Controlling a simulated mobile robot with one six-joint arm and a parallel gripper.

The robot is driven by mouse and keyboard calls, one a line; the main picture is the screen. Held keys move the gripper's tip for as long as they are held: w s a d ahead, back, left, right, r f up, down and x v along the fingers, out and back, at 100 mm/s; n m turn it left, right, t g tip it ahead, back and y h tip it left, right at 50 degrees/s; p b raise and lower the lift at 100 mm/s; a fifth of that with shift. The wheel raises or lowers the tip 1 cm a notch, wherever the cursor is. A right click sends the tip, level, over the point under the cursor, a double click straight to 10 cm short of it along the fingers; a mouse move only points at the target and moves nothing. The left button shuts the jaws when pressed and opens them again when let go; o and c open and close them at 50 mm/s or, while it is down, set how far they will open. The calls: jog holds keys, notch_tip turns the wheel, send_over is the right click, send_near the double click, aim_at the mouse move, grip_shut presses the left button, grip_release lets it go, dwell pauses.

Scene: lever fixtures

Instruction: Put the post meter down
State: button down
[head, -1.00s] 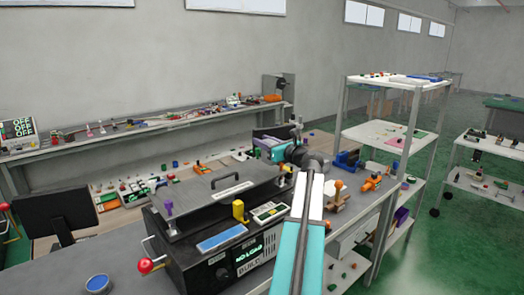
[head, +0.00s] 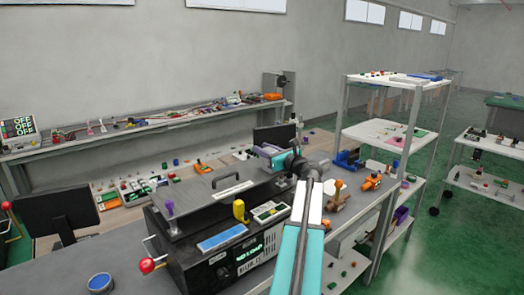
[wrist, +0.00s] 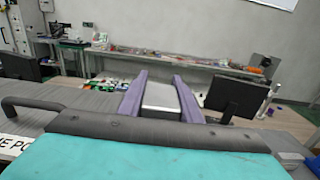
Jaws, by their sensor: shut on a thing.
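My gripper (head: 264,150) is over the back right part of the black machine's flat grey top in the head view. In the wrist view its two purple fingers (wrist: 160,76) are shut on a grey block, which I take to be the post meter (wrist: 160,97). The block's lower part is hidden behind the gripper's dark front edge. I cannot tell whether the block touches a surface below. In the head view the block is too small to make out clearly.
The black machine (head: 222,262) has a lit display reading NO LOAD, a red-knobbed lever (head: 147,266) and a top handle (head: 226,175). A yellow part (head: 239,211) stands on its front ledge. A monitor (head: 274,138) is behind my gripper. A shelf rack (head: 380,132) stands right.

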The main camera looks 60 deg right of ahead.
jog(key=c, duration=1.3)
grip_release()
jog(key=shift+f, duration=0.1)
jog(key=shift+s, duration=0.1)
jog(key=b+v, duration=0.3)
jog(key=v, duration=0.9)
